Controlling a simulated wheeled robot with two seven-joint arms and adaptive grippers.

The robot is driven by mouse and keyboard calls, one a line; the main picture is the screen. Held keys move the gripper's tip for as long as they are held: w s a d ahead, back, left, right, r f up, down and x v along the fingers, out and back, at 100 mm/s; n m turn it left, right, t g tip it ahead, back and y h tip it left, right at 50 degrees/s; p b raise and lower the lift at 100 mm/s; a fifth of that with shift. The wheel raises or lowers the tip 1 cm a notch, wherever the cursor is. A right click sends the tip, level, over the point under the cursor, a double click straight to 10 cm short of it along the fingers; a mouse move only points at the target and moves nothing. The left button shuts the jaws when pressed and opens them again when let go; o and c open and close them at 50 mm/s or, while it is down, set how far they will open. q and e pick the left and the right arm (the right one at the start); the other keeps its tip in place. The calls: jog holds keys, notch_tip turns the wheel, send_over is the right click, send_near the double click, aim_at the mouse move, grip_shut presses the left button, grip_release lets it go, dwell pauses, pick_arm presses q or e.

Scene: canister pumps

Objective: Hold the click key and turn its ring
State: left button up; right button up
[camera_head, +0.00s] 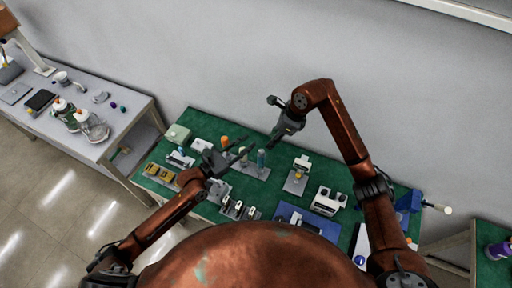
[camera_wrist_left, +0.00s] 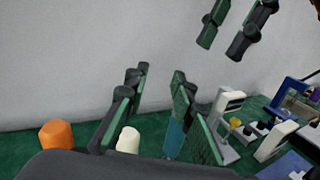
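I cannot tell for certain which item is the click key. A teal upright cylinder (camera_head: 261,158) stands on a grey plate on the green table; it also shows in the left wrist view (camera_wrist_left: 173,138), partly behind a finger. My left gripper (camera_head: 241,151) is open just left of it, with nothing seen between its fingers (camera_wrist_left: 152,115). My right gripper (camera_head: 277,138) hangs above and behind the cylinder, pointing down. In the left wrist view its fingers (camera_wrist_left: 228,32) are apart and empty. No ring can be made out.
An orange-capped item (camera_wrist_left: 57,135) and a white-capped item (camera_wrist_left: 128,140) stand nearby. A grey side table (camera_head: 120,120) is at left.

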pick_arm(q)
jog(key=g, duration=0.1)
send_over(261, 162)
jog(key=a, duration=0.2)
notch_tip(261, 162, down, 7)
jog(key=h, duration=0.1)
jog(key=x, duration=0.7)
jog(key=shift+w+d, duration=0.15)
jog(key=shift+w, duration=0.05)
jog(key=shift+f, duration=0.15)
grip_shut()
